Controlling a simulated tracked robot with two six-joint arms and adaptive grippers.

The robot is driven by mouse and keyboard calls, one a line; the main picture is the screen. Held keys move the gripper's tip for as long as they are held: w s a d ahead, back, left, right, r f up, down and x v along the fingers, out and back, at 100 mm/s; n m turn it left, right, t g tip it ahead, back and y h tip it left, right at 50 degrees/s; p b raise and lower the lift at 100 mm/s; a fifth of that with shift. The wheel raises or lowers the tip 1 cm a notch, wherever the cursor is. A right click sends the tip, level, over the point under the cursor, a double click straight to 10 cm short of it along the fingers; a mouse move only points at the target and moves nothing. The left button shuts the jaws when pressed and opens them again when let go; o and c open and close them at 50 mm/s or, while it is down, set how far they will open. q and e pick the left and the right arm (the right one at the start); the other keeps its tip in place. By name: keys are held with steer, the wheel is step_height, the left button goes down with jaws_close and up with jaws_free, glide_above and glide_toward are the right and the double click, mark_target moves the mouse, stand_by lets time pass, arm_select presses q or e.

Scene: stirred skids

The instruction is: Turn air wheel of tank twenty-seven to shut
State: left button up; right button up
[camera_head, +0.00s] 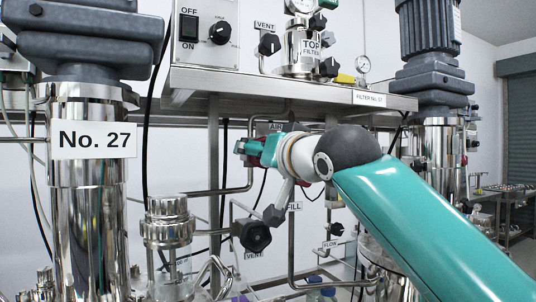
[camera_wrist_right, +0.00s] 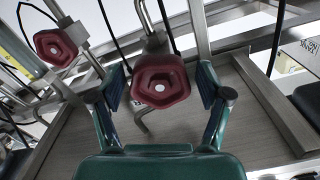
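Tank twenty-seven (camera_head: 88,185) is the steel column at the left of the head view, with a "No. 27" plate (camera_head: 94,140). My right gripper (camera_head: 250,150) reaches in from the right, by the AIR label (camera_head: 275,127). In the right wrist view a dark red wheel (camera_wrist_right: 162,88) with a pale centre lies between the two fingers of my right gripper (camera_wrist_right: 160,100). The fingers are open, with a gap on each side of the wheel. In the head view the gripper and wrist mostly hide the wheel. My left gripper is not in view.
A second red wheel (camera_wrist_right: 55,47) is at the left of the wrist view. In the head view a black VENT knob (camera_head: 252,235) hangs below the gripper, near the FILL label (camera_head: 294,206). A steel shelf (camera_head: 290,84) runs above. Pipes and black hoses crowd the area.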

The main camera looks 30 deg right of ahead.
steer(key=shift+s+d+r, duration=0.1)
steer(key=shift+s+r, duration=0.05)
steer(key=shift+s, duration=0.1)
steer(key=s, duration=1.1)
steer(key=shift+s+a, duration=0.35)
